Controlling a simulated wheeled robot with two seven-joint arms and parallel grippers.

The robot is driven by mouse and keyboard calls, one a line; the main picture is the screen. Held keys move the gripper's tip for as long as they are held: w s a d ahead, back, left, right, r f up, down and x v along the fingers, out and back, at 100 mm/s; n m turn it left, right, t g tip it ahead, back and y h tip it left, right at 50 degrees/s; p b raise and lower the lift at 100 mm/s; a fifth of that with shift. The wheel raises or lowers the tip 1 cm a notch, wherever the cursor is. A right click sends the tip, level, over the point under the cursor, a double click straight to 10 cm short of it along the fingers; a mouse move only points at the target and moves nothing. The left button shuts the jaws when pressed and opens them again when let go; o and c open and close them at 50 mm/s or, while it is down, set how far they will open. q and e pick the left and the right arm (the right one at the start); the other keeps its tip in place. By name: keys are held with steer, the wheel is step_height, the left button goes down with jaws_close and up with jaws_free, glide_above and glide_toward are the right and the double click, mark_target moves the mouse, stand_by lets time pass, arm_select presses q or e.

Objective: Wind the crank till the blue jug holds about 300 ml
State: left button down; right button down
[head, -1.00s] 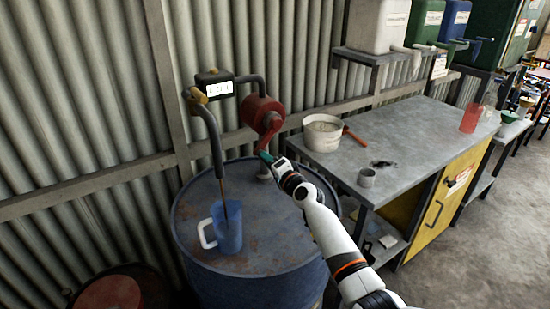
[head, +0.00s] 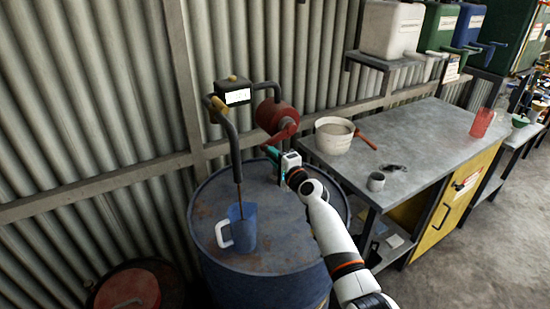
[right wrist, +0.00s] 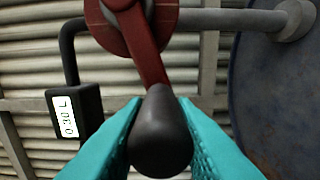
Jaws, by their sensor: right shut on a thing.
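The blue jug (head: 242,229) with a white handle stands upright on the blue drum (head: 205,205), under the nozzle hose (head: 236,150); a thin brown stream or tube runs from the nozzle into it. Its fill level cannot be read. The red crank pump (head: 275,114) is above the drum's back. My right gripper (head: 271,152) is at the crank. In the right wrist view its teal fingers are shut around the black crank knob (right wrist: 160,135) at the end of the red crank arm (right wrist: 148,62). The meter display (head: 237,97) is lit, its digits unclear; it also shows in the wrist view (right wrist: 64,117). My left gripper is out of view.
A red-lidded drum (head: 128,290) is at lower left. Corrugated wall stands close behind.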

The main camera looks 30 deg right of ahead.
steer(key=shift+d+r, duration=0.1)
steer(key=shift+r, duration=0.25)
steer(key=c, duration=1.3)
jaws_free()
steer(key=shift+o, duration=0.6)
steer(key=shift+f, duration=0.2)
steer(key=shift+s+f, duration=0.1)
steer(key=shift+s, duration=0.2)
steer(key=s, duration=1.1)
steer(key=shift+s+d+b, duration=0.15)
steer(key=shift+d+b, duration=0.15)
steer(key=shift+d, duration=0.15)
